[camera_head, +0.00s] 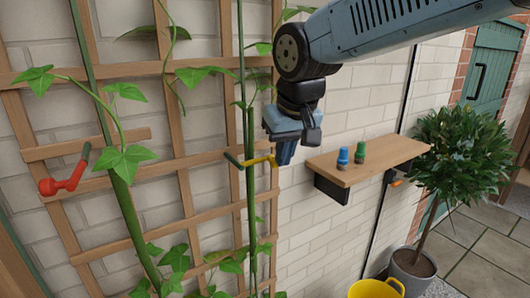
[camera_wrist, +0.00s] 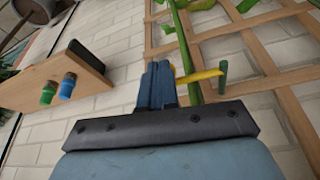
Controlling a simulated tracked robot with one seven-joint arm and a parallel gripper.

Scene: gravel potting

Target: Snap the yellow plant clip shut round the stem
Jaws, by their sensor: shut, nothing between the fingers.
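The yellow plant clip (camera_head: 262,160) is at the tall green stem (camera_head: 250,205) on the trellis, with a short green arm (camera_head: 232,159) at its left end. In the wrist view the yellow clip (camera_wrist: 205,75) crosses the stem (camera_wrist: 187,55), and its green arm (camera_wrist: 223,76) sticks out to the side. I cannot tell whether the clip is open or closed. My gripper (camera_head: 286,154) is shut and empty, fingers pointing down, just right of the clip's yellow end. In the wrist view its fingers (camera_wrist: 157,84) partly hide that end; contact is unclear.
The wooden trellis (camera_head: 186,190) stands against a pale brick wall. A red clip (camera_head: 62,180) is at the left. A wooden shelf (camera_head: 375,158) holds a blue bottle (camera_head: 343,158) and a green bottle (camera_head: 360,152), right of my gripper. A potted bush (camera_head: 460,150) and yellow bucket (camera_head: 375,289) stand lower right.

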